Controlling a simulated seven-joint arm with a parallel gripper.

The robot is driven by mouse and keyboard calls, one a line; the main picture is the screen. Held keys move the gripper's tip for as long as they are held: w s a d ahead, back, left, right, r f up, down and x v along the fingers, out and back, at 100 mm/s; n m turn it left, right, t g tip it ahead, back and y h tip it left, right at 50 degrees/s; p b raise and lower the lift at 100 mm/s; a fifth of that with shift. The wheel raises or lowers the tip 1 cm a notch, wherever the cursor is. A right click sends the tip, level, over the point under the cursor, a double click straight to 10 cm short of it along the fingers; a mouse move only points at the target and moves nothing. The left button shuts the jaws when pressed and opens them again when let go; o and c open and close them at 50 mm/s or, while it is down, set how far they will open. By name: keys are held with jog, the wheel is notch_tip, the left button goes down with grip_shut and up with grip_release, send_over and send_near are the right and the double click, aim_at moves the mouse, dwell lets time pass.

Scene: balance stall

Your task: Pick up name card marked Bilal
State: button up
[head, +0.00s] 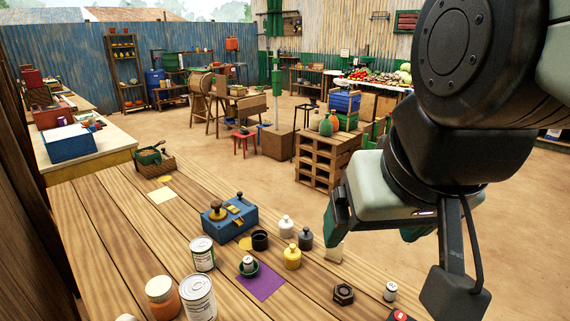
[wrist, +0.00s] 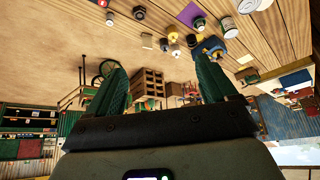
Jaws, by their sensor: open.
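I cannot read the name Bilal on anything in view. A flat cream card (head: 163,195) lies farther back on the table, with no legible writing. My gripper (head: 374,226) is raised above the table's right side, open and empty. Its two green fingers stand apart in the wrist view (wrist: 160,78).
Near the cards are a blue box with brass parts (head: 229,217), a purple sheet (head: 268,284), small weights such as a yellow one (head: 292,257), a hex nut (head: 344,293), and cans (head: 202,254). A pallet stack (head: 323,164) stands beyond the table. The table's left middle is mostly clear.

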jog(key=w+a+f+m+t, duration=0.1)
jog(key=w+a+f, duration=0.15)
jog(key=w, duration=0.45)
jog(key=w+a+f+m+y, duration=0.1)
jog(key=w+f+m, duration=0.15)
jog(key=w, duration=0.45)
jog(key=w+a+f+t, duration=0.1)
jog(key=w+f, duration=0.2)
jog(key=w, duration=0.4)
jog(key=m+t+h, duration=0.4)
jog(key=h, duration=0.6)
send_over(334, 255)
jog(key=s+a, duration=0.5)
jog(key=s, duration=0.1)
notch_tip(334, 255, down, 28)
jog(key=f, duration=0.1)
jog(key=x, duration=1)
jog(key=shift+w+d+f, duration=0.1)
jog(key=shift+w+d, duration=0.05)
jog(key=shift+d, duration=0.05)
jog(key=shift+c, duration=0.4)
